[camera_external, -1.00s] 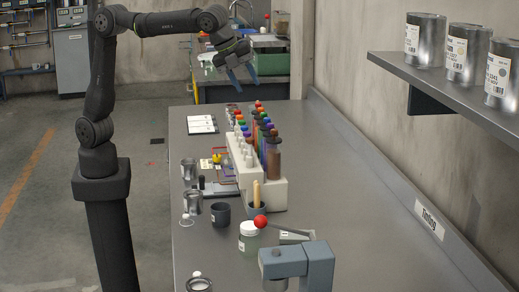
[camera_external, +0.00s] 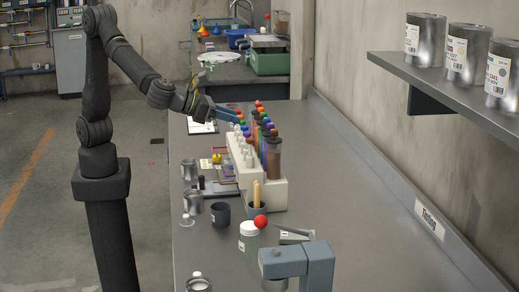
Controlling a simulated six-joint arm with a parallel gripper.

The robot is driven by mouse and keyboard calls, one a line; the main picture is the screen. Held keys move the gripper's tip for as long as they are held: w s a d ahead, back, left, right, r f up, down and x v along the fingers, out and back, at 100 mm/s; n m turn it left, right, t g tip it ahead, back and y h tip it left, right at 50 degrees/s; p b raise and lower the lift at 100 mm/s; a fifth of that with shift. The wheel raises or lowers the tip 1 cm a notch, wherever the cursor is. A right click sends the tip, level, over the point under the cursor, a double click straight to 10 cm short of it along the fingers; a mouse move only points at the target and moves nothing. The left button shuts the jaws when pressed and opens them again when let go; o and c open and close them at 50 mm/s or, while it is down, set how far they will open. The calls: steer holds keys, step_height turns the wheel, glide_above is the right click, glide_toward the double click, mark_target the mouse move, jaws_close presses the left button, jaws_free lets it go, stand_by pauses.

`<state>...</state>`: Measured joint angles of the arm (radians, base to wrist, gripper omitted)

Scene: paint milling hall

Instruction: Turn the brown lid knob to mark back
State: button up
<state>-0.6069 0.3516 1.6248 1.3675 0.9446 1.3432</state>
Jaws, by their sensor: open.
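A pale rack (camera_external: 265,195) on the grey bench holds a row of tall tubes with coloured knobs on top. The nearest tube (camera_external: 273,160) is filled brown, and its small dark knob looks brownish. The marks around the knobs are too small to read, so I cannot tell which way the brown one is turned. My gripper (camera_external: 234,112) has blue fingers and reaches in from the left, beside the far half of the knob row. It is open, and I see nothing held. Whether a fingertip touches a knob cannot be told.
White pegs (camera_external: 243,140) stand along the rack's left side. A dark cup (camera_external: 221,214), metal cans (camera_external: 193,205), a white-lidded jar (camera_external: 249,238) and a grey-blue clamp-like device (camera_external: 310,262) stand nearer. The bench's right side along the wall is free.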

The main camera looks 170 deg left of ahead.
mark_target(275, 130)
steer(key=x, duration=1.4)
steer(key=shift+a+f, duration=0.2)
steer(key=shift+a, duration=0.1)
jaws_close()
